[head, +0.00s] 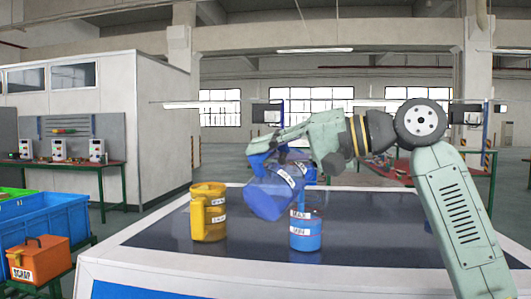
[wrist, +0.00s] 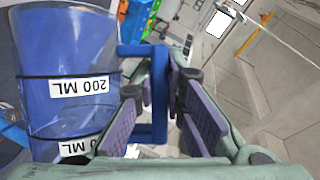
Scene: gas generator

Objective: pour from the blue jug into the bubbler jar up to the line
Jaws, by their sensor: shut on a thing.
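The blue jug (head: 272,198) is tilted in the air above the table, up and left of the bubbler jar. My gripper (head: 276,143) is shut on its handle; in the wrist view the blue handle (wrist: 158,95) is between the finger pads. The jug (wrist: 66,105) shows a clear wall, blue content and a "200 ML" label there. The bubbler jar (head: 306,238) stands upright on the table with MAX and MIN labels and looks blue inside; its exact level is too small to tell. No stream shows between jug and jar.
A yellow jug (head: 208,218) stands upright on the dark table (head: 165,232), left of the bubbler jar. An orange scrap box (head: 38,257) and blue crates (head: 48,222) are at the far left. The table right of the jar is clear.

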